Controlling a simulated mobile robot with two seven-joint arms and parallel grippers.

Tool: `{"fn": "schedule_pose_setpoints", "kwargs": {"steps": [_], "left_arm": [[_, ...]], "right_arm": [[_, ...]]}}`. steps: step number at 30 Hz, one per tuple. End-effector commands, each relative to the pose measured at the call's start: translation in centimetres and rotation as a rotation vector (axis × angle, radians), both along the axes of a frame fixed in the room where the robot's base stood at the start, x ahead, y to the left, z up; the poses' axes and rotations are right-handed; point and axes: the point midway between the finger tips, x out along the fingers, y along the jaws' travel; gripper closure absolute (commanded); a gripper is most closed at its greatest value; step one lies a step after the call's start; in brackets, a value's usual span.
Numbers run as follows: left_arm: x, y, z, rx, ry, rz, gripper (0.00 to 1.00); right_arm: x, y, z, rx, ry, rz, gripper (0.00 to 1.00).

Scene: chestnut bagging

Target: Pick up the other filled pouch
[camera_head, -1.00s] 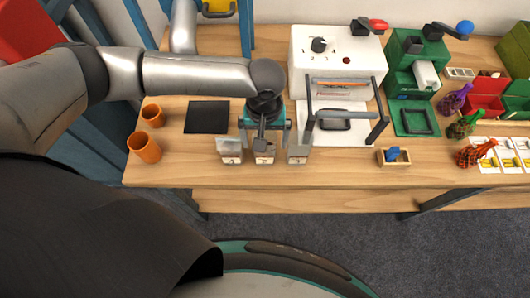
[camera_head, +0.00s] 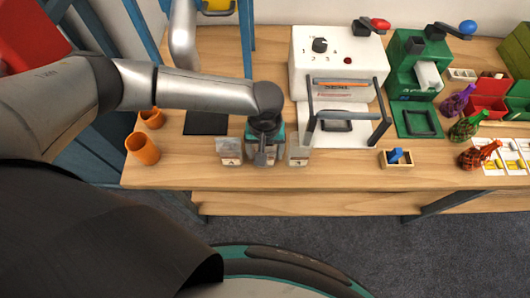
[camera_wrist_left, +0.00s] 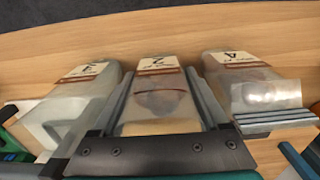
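Three clear pouches with white labels stand in a row near the table's front edge. The middle pouch (camera_wrist_left: 158,95) has a label reading 2 and brownish contents. My left gripper (camera_head: 264,150) reaches down over it from above. In the left wrist view its two grey fingers (camera_wrist_left: 160,100) lie close along both sides of the middle pouch; I cannot tell whether they press on it. The head view's left pouch (camera_head: 229,151) shows in the wrist view at right (camera_wrist_left: 240,80). The head view's right pouch (camera_head: 298,156) looks pale and shows at left (camera_wrist_left: 75,105). My right gripper is not in view.
A white machine (camera_head: 337,55) with a handle frame stands right of the pouches, a green press (camera_head: 408,70) beyond it. Two orange cups (camera_head: 142,149) stand at left, near a black mat (camera_head: 205,122). A small wooden box (camera_head: 396,164) sits at the front edge.

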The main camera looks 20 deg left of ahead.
Motion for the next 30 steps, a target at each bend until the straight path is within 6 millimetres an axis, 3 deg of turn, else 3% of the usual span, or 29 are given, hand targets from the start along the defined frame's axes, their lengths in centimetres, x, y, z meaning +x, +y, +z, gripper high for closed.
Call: {"fn": "schedule_pose_setpoints", "kwargs": {"steps": [2,17,25,30], "left_arm": [[0.0,0.0,0.0,0.0,0.0,0.0,0.33],[0.0,0.0,0.0,0.0,0.0,0.001,0.88],[0.0,0.0,0.2,0.0,-0.001,0.001,0.88],[0.1,0.0,1.4,-0.002,-0.002,0.001,0.88]], "right_arm": [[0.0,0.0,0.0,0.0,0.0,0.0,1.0],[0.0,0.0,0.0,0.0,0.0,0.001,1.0],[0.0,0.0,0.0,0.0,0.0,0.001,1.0],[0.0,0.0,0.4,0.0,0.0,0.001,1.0]]}}
